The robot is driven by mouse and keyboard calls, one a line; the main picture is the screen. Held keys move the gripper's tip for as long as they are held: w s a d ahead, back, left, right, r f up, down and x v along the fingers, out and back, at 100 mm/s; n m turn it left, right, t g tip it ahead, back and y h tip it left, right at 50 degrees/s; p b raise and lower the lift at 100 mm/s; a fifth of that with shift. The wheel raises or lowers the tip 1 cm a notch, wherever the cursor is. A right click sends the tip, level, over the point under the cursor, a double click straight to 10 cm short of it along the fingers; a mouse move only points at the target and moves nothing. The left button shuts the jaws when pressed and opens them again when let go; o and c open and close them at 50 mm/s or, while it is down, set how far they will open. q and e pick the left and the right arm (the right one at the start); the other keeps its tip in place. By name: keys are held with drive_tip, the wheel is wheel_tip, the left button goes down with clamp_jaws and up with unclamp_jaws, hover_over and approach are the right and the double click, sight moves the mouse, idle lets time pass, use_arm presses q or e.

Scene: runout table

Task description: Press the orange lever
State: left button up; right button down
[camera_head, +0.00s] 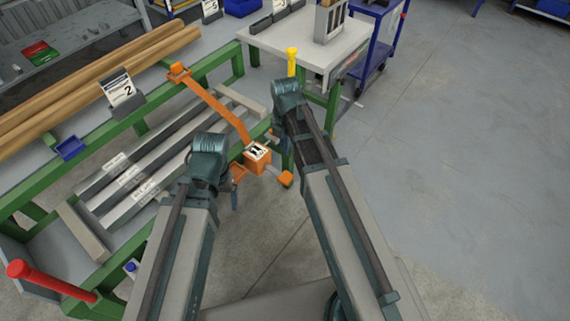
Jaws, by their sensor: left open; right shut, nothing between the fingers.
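An orange lever assembly stands at the near end of the green runout table (222,54). Its long orange bar (218,104) slopes across the grey beams to an orange block (257,160) with a white-and-black label. A small orange knob (286,179) sticks out to the lower right of the block. My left gripper (235,193) is just left of and below the block, mostly hidden by its own wrist; it is open. My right gripper (287,158) hangs to the right of the block, above the knob in the picture; it is shut and empty. I cannot tell whether either touches the lever.
A red handle (50,279) sticks out at the lower left. A yellow handle (292,61) stands beyond my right wrist. Grey beams (150,165) and wooden poles (100,80) lie on the left. A white-topped bench (300,45) is at the back. The floor at right is clear.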

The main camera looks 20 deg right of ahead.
sight(289, 179)
wheel_tip(289, 179, down, 14)
drive_tip(key=b, duration=1.3)
drive_tip(key=shift+b, duration=0.4)
drive_tip(key=shift+s+d+f+t+y+b, duration=0.1)
drive_tip(key=shift+s+f+t+y+b, duration=0.1)
drive_tip(key=shift+f+b, duration=0.15)
drive_tip(key=shift+s+d+f+t+y+b, duration=0.1)
drive_tip(key=shift+f+t+b, duration=0.1)
drive_tip(key=shift+f+b, duration=0.15)
wheel_tip(289, 179, down, 3)
drive_tip(key=t+y+b, duration=0.1)
drive_tip(key=t+b, duration=0.1)
drive_tip(key=b, duration=0.2)
drive_tip(key=shift+s+d+y, duration=0.1)
drive_tip(key=shift+s+y, duration=0.05)
drive_tip(key=shift+y, duration=0.25)
drive_tip(key=shift+f+t+b, duration=0.3)
drive_tip(key=shift+f+b, duration=0.1)
drive_tip(key=shift+b, duration=0.2)
drive_tip(key=shift+w+f+b, duration=0.25)
drive_tip(key=shift+f+b, duration=0.25)
drive_tip(key=shift+f, duration=0.1)
drive_tip(key=shift+s, duration=0.1)
